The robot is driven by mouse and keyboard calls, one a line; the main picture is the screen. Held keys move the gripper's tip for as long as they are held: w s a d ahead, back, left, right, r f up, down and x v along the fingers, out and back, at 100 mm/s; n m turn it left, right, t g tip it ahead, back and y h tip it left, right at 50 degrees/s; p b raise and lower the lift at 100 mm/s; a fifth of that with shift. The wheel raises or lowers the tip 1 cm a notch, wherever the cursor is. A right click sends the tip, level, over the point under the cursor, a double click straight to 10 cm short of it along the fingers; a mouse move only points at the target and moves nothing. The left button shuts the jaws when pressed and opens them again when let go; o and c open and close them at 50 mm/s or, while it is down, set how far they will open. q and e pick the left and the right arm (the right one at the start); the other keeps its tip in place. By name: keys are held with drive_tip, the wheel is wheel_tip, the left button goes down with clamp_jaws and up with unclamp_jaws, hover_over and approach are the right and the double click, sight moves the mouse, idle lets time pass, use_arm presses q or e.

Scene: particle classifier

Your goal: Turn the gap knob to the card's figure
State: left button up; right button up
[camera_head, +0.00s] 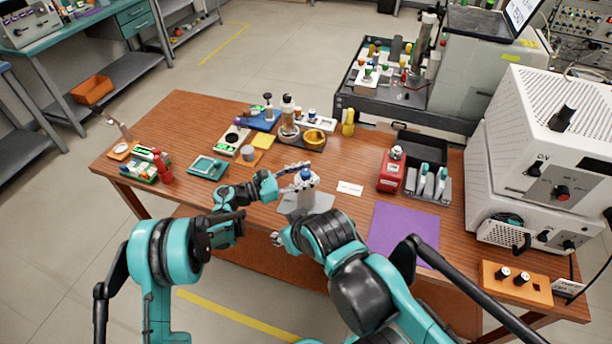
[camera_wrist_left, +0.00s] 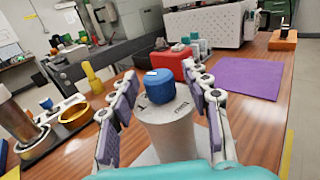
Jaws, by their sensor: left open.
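A blue knob (camera_head: 306,174) sits on top of a pale upright cylinder (camera_head: 305,199) on a light plate near the table's front edge. In the left wrist view the blue knob (camera_wrist_left: 159,90) has a small pale mark, and the cylinder (camera_wrist_left: 172,130) bears dark lettering too small to read. My left gripper (camera_head: 298,179) is open, its fingers on either side of the knob with gaps visible; they also show in the left wrist view (camera_wrist_left: 161,82). A white card (camera_head: 350,188) lies right of the cylinder, its figure unreadable. My right gripper (camera_head: 279,239) is low near the table's front edge.
A red container (camera_head: 391,170) and grey rack (camera_head: 428,185) stand to the right, behind a purple mat (camera_head: 404,234). An orange block (camera_head: 516,283) with black knobs is at the far right. A yellow bowl (camera_head: 314,139) and several small items stand behind and left.

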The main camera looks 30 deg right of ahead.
use_arm(q)
clamp_jaws()
drive_tip(key=shift+m+g+b, duration=0.3)
drive_tip(key=shift+m+g, duration=0.3)
drive_tip(key=shift+g, duration=0.3)
unclamp_jaws()
drive_tip(key=v, duration=1.2)
